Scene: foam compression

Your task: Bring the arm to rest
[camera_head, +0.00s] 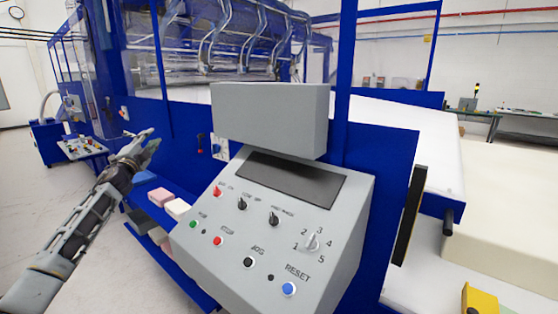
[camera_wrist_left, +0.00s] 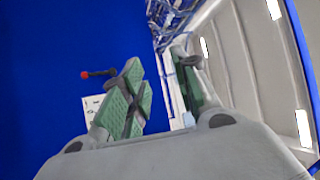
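My left arm (camera_head: 75,225) reaches in from the lower left in the head view, angled up. Its gripper (camera_head: 142,143) is in the air left of the grey control panel (camera_head: 270,235), apart from it. In the left wrist view the two green-padded fingers (camera_wrist_left: 158,75) stand apart with nothing seen between them, so the gripper is open and empty. My right arm and gripper are in neither view.
The panel has several knobs and buttons, including a blue RESET button (camera_head: 288,288). A grey box (camera_head: 270,118) stands above it. Pink (camera_head: 160,196) and cream (camera_head: 177,208) blocks lie on a blue shelf beside the panel. A blue-framed machine fills the back. Open floor (camera_head: 40,190) lies left.

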